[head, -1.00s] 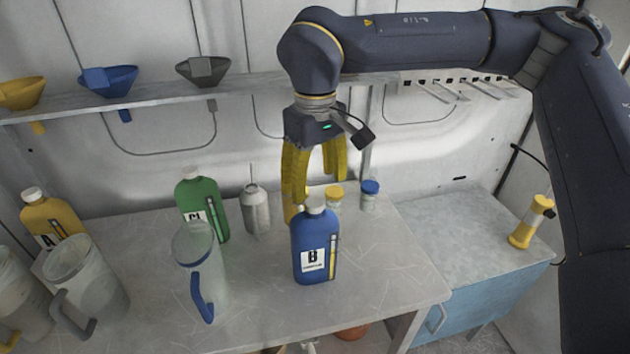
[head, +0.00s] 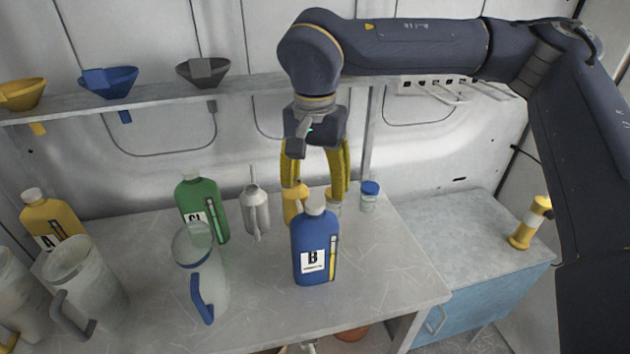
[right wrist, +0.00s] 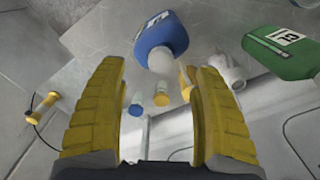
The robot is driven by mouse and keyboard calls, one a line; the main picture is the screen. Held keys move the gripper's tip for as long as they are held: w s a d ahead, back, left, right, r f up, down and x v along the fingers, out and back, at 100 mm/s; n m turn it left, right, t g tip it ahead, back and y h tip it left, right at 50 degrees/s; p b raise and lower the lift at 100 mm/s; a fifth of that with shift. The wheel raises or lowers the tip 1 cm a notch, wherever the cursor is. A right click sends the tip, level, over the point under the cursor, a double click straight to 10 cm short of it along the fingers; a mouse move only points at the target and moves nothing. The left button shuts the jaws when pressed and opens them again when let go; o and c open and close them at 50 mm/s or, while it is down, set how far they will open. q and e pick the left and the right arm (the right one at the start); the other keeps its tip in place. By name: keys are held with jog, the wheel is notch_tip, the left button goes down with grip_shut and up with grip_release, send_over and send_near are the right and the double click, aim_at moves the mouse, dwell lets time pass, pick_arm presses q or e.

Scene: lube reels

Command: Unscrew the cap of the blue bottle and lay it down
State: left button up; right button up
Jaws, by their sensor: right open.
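The blue bottle (head: 316,250) with a "B" label stands upright near the middle of the table. Its white cap (head: 315,204) is on its neck. My right gripper (head: 316,188) points down above and behind the bottle, open and empty, with one finger on either side of the cap in the picture. In the right wrist view, the blue bottle (right wrist: 163,35) and cap (right wrist: 161,60) show beyond and between the open fingertips, with no contact visible. My left gripper is not in view.
The table (head: 260,300) holds a green bottle (head: 203,207), a grey can (head: 256,212), a yellow can (head: 294,200), a blue-capped jar (head: 369,197) and a clear jug (head: 204,270). A yellow bottle (head: 52,222) stands left. Bare tabletop lies right of the blue bottle.

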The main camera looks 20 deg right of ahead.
jog(key=m, duration=0.3)
jog(key=shift+r, duration=0.1)
jog(key=shift+c, duration=0.7)
notch_tip(320, 180, up, 5)
jog(key=w+t, duration=0.1)
notch_tip(320, 180, up, 7)
jog(key=n+g, duration=0.1)
jog(key=n, duration=1)
send_over(315, 203)
notch_tip(315, 203, down, 17)
